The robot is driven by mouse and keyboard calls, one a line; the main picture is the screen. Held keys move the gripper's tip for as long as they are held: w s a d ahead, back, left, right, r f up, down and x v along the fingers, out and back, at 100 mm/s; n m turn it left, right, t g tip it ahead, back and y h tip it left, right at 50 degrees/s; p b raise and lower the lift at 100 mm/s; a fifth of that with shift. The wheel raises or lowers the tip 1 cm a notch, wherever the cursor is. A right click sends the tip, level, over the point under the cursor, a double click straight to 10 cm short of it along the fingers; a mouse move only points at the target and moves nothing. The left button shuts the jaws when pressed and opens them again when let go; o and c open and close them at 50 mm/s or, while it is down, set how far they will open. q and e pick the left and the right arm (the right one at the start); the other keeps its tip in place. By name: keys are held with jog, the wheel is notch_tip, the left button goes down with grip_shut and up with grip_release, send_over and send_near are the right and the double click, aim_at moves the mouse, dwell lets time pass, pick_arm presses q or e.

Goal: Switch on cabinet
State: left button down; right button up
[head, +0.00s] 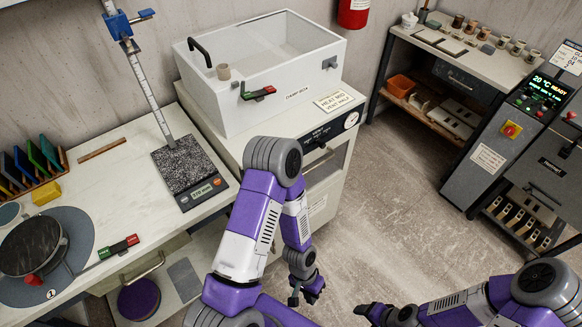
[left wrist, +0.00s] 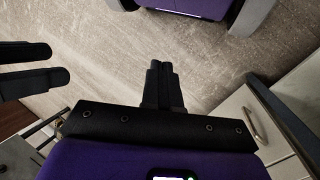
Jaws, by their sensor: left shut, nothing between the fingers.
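The white cabinet (head: 334,180) stands against the back wall, left of centre in the head view. Its front has a dark control strip (head: 320,136) with small markings and a round gauge (head: 352,119); my left arm covers part of this front. My left gripper (head: 293,299) hangs low in front of the cabinet and bench, apart from both. In the left wrist view its fingers (left wrist: 163,85) are together and empty over the floor. My right gripper (head: 362,310) is low at the bottom of the head view. Two separated dark fingers show in the left wrist view (left wrist: 42,64).
A white clear-lidded box (head: 220,105) sits on the cabinet. A grey machine (head: 520,130) with a lit display stands right. The floor (head: 395,200) between is clear.

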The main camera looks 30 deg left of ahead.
pick_arm(q)
jog(key=w+a+r+m+g+y+p, duration=0.1)
jog(key=w+a+r+m+y, duration=0.15)
jog(key=a+m+y, duration=0.35)
jog(key=w+a+r+m+y, duration=0.1)
jog(key=a+r+m+y, duration=0.3)
jog(key=m, duration=0.4)
jog(key=w+d+r+m+t+y+p, duration=0.1)
jog(key=w+r+m+t+y, duration=0.7)
jog(key=w+r, duration=0.8)
jog(key=shift+d+r+t+y, duration=0.5)
jog(key=shift+r+t, duration=0.3)
jog(key=shift+r, duration=0.05)
jog(key=shift+w, duration=0.1)
jog(key=b+x, duration=0.2)
jog(key=x, duration=1.2)
jog(key=shift+b, duration=0.35)
